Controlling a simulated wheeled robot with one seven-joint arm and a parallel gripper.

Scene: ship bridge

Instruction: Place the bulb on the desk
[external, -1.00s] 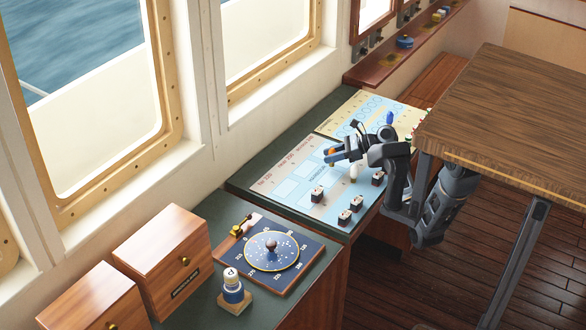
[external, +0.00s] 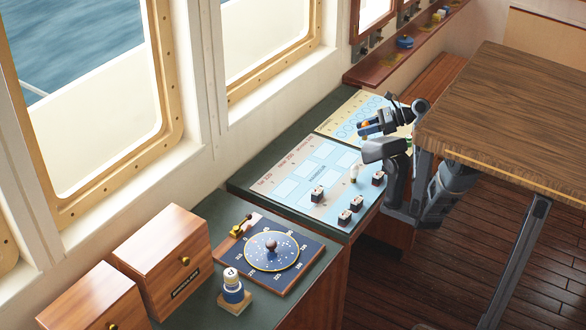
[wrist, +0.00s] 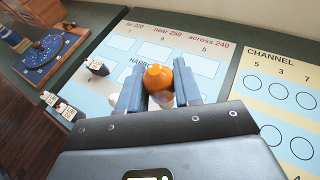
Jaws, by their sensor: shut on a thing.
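My gripper (external: 368,126) is shut on an orange bulb (wrist: 158,80), which sits between the two blue-grey fingers in the wrist view. In the external view only a small orange spot of the bulb (external: 366,124) shows between the fingers. The gripper is raised above the green-topped desk (external: 240,184), near the line between the pale blue board and the cream board. The bulb's lower end is partly hidden by the fingers and wrist.
The pale blue board (external: 292,190) holds several small black-and-white blocks (external: 317,194) and a small cream piece (external: 354,173). The cream channel board (wrist: 285,85) lies beside it. A dial board (external: 270,250), wooden boxes (external: 165,260) and a wooden table (external: 505,115) stand around.

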